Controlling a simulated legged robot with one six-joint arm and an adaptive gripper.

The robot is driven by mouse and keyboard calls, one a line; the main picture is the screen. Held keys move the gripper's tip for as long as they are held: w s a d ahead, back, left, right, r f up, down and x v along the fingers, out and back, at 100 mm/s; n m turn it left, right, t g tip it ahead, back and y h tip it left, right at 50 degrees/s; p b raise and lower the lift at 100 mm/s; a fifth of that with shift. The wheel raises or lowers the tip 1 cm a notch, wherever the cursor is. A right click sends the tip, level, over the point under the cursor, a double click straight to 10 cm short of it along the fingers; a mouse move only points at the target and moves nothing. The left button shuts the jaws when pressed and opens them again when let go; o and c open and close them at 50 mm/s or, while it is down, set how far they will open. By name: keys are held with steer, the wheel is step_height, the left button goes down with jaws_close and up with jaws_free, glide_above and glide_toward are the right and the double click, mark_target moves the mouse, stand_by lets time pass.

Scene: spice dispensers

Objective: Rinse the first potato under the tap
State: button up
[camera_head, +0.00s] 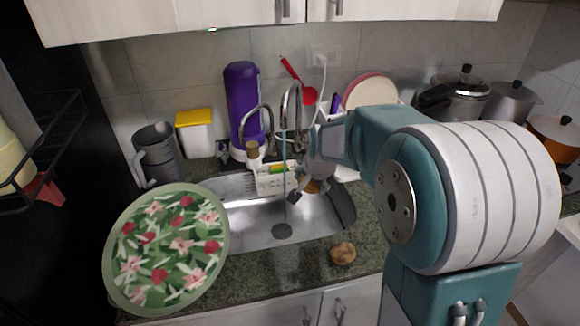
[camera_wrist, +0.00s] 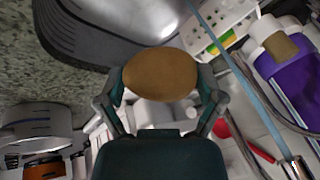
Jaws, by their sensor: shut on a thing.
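My gripper (camera_head: 302,192) is over the sink (camera_head: 258,226), shut on a brown potato (camera_wrist: 160,74). In the wrist view the potato sits between the two fingers (camera_wrist: 160,92); in the head view it is mostly hidden by my gripper. The tap (camera_head: 290,100) stands behind the sink, and a thin blue stream of water (camera_head: 285,185) falls from it into the basin. In the wrist view the stream (camera_wrist: 240,75) passes to the right of the potato, with a gap in the picture. Another potato (camera_head: 343,253) lies on the counter in front of the sink.
A flowered round tray (camera_head: 120,215) leans over the sink's left side. Pots (camera_head: 510,103) are at the right. The counter (camera_head: 290,272) is bare left of the loose potato.

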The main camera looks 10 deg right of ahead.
mark_target(315, 188)
steer(key=shift+s+d+r, duration=0.15)
steer(key=shift+s+r, duration=0.6)
steer(key=shift+s, duration=0.15)
steer(key=shift+s+d+r, duration=0.15)
steer(key=shift+s+r, duration=0.55)
steer(key=shift+s, duration=0.2)
